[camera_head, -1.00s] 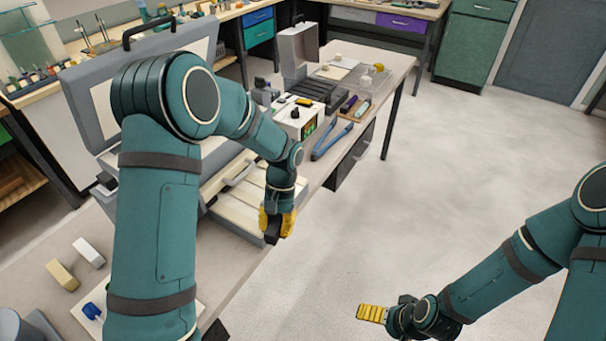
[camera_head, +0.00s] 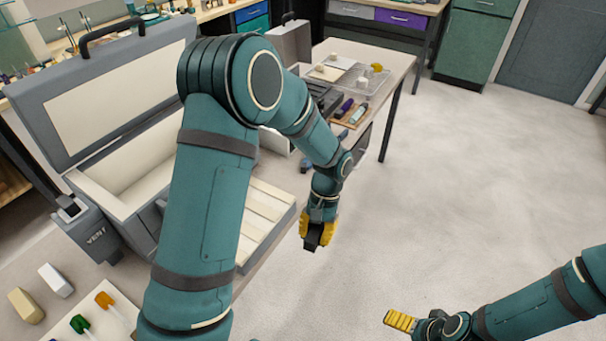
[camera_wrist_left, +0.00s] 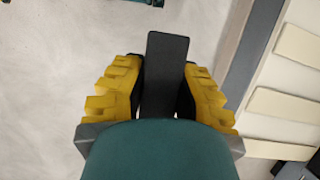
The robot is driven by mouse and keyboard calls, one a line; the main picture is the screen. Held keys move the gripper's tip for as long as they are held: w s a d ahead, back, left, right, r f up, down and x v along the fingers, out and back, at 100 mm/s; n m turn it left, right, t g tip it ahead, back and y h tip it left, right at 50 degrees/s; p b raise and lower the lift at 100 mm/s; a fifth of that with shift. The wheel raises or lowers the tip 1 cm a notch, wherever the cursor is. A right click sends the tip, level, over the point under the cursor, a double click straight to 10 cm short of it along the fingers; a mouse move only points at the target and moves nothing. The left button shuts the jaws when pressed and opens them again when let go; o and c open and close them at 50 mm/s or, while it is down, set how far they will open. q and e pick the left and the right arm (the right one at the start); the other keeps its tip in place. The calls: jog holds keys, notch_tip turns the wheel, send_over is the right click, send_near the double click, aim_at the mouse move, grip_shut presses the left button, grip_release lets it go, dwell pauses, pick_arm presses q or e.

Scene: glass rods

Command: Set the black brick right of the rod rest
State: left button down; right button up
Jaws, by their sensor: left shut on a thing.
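My left gripper (camera_head: 319,234), with yellow fingers, is shut on the black brick (camera_head: 313,238) and holds it out over the floor, past the table's front edge. In the left wrist view the black brick (camera_wrist_left: 165,75) stands out between the two yellow fingers (camera_wrist_left: 163,95). I cannot tell for sure which thing is the rod rest; a dark ribbed piece (camera_head: 325,98) lies farther along the table, partly behind my left arm. My right gripper (camera_head: 400,320) is low at the right over the floor, seen from the side, its opening unclear.
A white board (camera_head: 125,318) carries orange and green pieces. Two small blocks lie near it. A clear tray (camera_head: 375,85) stands at the table's far end.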

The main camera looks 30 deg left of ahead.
pick_arm(q)
jog(key=w+m, duration=0.1)
jog(key=w+a+m, duration=0.1)
jog(key=w, duration=0.1)
jog(key=shift+w+r+y, duration=0.1)
jog(key=shift+r+y, duration=0.05)
jog(key=shift+y, duration=0.25)
jog(key=w+a+r+m+t+y, duration=0.2)
jog(key=w+a+r+m+y, duration=0.1)
jog(key=w+a+m, duration=0.5)
notch_tip(320, 180, up, 8)
jog(key=m+t, duration=0.5)
jog(key=m, duration=0.8)
send_over(279, 180)
jog(key=shift+m, duration=0.3)
jog(key=f+b, duration=0.2)
jog(key=f, duration=0.3)
jog(key=f+b, duration=0.3)
jog(key=f, duration=0.3)
jog(key=f+b, duration=0.2)
jog(key=f, duration=0.4)
jog(key=shift+s+d+b, duration=0.1)
jog(key=shift+d+b, duration=0.2)
jog(key=shift+d, duration=0.1)
jog(key=shift+r, duration=0.15)
pick_arm(e)
notch_tip(279, 180, down, 7)
jog(key=shift+s+f, duration=0.2)
jog(key=shift+s, duration=0.25)
